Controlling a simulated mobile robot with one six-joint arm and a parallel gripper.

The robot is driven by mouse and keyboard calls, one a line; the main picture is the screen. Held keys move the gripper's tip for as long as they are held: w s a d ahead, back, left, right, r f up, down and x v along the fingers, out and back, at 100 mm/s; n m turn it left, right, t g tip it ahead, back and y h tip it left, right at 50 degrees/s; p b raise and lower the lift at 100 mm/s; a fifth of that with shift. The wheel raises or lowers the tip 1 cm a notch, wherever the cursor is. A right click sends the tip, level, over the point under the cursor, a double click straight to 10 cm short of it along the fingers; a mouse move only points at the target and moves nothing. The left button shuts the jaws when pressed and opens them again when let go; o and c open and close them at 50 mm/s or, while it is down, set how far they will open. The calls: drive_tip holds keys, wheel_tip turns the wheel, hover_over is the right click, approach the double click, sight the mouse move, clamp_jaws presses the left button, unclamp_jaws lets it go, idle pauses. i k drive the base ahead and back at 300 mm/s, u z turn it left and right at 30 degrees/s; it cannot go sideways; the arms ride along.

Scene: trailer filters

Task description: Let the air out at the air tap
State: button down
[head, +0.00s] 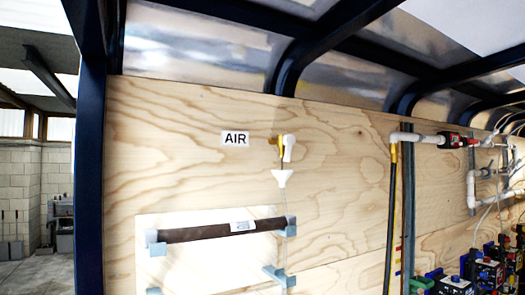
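The air tap (287,147) is on the plywood wall, right of a white label reading "AIR" (235,138). It has a white handle that stands upright and a yellow-brass body on its left. A small white funnel (282,177) sits below the tap, with a thin clear tube running down from it. I cannot tell from this view whether the tap is open or closed. My gripper is not in view.
A dark cylinder (205,234) lies in blue-grey brackets on a white panel below the tap. A dark blue post (91,180) stands at left.

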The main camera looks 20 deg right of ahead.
sight(289, 140)
drive_tip(key=z, duration=0.1)
drive_tip(key=k, duration=1.05)
drive_tip(key=u, duration=0.5)
drive_tip(key=i, duration=1.4)
drive_tip(key=z, duration=0.75)
